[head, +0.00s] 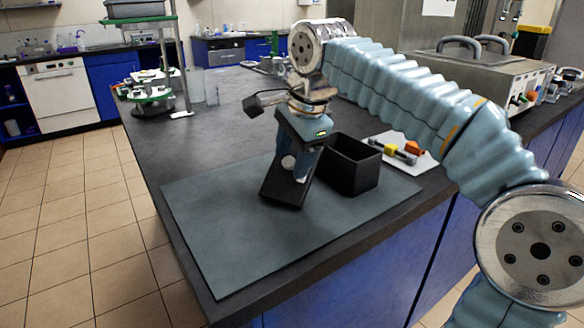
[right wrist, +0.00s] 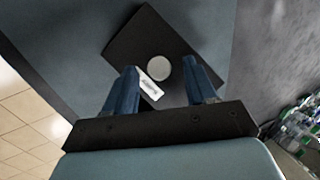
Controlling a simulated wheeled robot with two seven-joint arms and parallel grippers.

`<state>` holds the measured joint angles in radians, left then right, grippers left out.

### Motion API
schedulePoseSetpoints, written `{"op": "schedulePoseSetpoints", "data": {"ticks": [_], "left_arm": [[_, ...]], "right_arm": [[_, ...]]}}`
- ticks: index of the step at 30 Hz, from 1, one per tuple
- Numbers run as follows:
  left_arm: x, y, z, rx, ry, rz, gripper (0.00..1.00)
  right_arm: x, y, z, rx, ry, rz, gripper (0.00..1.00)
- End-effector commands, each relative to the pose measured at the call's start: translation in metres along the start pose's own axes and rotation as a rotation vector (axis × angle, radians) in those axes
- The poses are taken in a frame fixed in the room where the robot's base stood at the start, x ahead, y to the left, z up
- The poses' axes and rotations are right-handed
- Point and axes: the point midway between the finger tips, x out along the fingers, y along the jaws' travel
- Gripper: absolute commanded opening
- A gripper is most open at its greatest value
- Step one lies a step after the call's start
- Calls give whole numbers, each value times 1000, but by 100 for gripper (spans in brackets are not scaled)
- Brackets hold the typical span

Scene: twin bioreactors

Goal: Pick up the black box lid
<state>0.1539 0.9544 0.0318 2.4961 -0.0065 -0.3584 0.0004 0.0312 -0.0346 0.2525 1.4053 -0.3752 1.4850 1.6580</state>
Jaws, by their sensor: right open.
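The black box lid (head: 283,190) lies on the grey-green mat, just left of the open black box (head: 352,170). It is a flat dark plate with a round pale grey knob (right wrist: 158,67) and a white label (right wrist: 150,86). My right gripper (head: 295,165) points down over the lid and hides part of it in the head view. In the right wrist view its two blue fingers (right wrist: 163,72) are apart, one on each side of the knob. I cannot tell how far above the lid they are. My left gripper is not in view.
The mat (head: 225,235) covers the bench's front corner and is bare at the front. A white sheet with yellow and orange parts (head: 400,148) lies behind the box. A grey machine (head: 470,75) stands back right; a green-shelved stand (head: 155,85) stands back left.

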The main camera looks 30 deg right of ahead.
Motion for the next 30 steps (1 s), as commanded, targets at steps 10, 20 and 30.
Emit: {"op": "schedulePoseSetpoints", "data": {"ticks": [10, 20, 30], "left_arm": [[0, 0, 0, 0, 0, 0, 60], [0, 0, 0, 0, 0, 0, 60], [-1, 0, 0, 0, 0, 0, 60]], "right_arm": [[0, 0, 0, -1, 0, 0, 7], [-1, 0, 0, -1, 0, -1, 0], [-45, -6, 2, -2, -1, -7, 0]]}}
